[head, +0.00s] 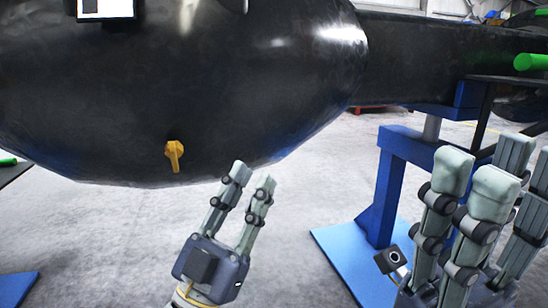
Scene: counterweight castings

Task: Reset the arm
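My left gripper (253,180) rises from the bottom centre in the head view. Its two fingers stand apart with a narrow gap between the tips, and it holds nothing. The tips are just in front of the lower edge of a large black rounded body (250,90); I cannot tell whether they touch it. My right gripper (503,172) is large and close at the lower right, cut off by the frame edge. Its fingers point up and stand apart, with nothing seen between them.
A yellow handle (174,155) hangs on the black body's underside, left of my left gripper. A blue stand (405,150) on a blue base plate (335,250) supports the body's narrower part, behind my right gripper.

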